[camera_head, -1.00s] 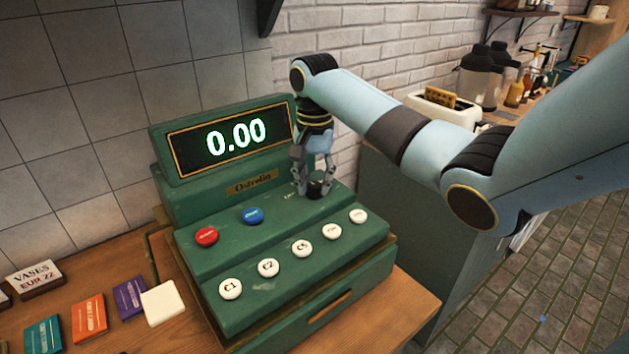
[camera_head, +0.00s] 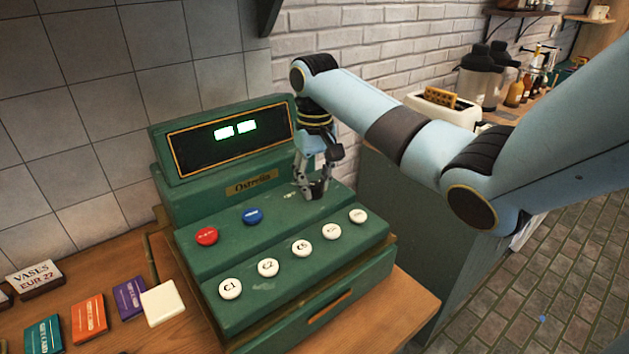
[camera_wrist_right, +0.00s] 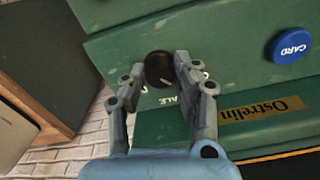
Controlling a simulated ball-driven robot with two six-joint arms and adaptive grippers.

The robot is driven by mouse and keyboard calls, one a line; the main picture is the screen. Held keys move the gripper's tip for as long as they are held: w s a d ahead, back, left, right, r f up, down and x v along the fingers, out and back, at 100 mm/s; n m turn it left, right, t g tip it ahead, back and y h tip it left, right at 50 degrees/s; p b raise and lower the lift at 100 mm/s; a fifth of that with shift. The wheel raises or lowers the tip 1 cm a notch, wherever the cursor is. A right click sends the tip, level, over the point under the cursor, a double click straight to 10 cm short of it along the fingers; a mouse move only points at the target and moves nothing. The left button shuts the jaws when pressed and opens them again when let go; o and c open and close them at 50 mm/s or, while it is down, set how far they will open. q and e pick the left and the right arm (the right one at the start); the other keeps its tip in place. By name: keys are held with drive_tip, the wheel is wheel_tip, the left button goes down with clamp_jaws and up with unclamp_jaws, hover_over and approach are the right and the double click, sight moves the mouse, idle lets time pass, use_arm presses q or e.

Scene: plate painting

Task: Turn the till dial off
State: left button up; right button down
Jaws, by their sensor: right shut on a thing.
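The green till (camera_head: 200,262) stands on the wooden counter. Its display (camera_head: 236,130) shows two bright greenish-white blocks instead of digits. The black till dial sits on the till's upper face, right of the blue button, and my fingers mostly hide it in the head view. In the right wrist view the dial (camera_wrist_right: 158,69) shows as a round black knob with a pale mark. My right gripper (camera_head: 314,193) points down over it, its fingers shut on the dial's two sides. My left gripper is not in view.
A red button (camera_head: 206,236), a blue button (camera_head: 253,215) and several white buttons lie left of and in front of my right gripper. Small coloured cards and a white square (camera_head: 162,303) lie on the counter. A toaster (camera_head: 440,108) stands behind my right arm.

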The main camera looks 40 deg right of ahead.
sight(314, 184)
drive_tip(key=shift+n, duration=0.6)
drive_tip(key=c, duration=1)
unclamp_jaws()
drive_tip(key=shift+w+r, duration=0.1)
drive_tip(key=shift+r, duration=0.1)
wheel_tip(314, 184, up, 7)
drive_tip(key=shift+r, duration=0.1)
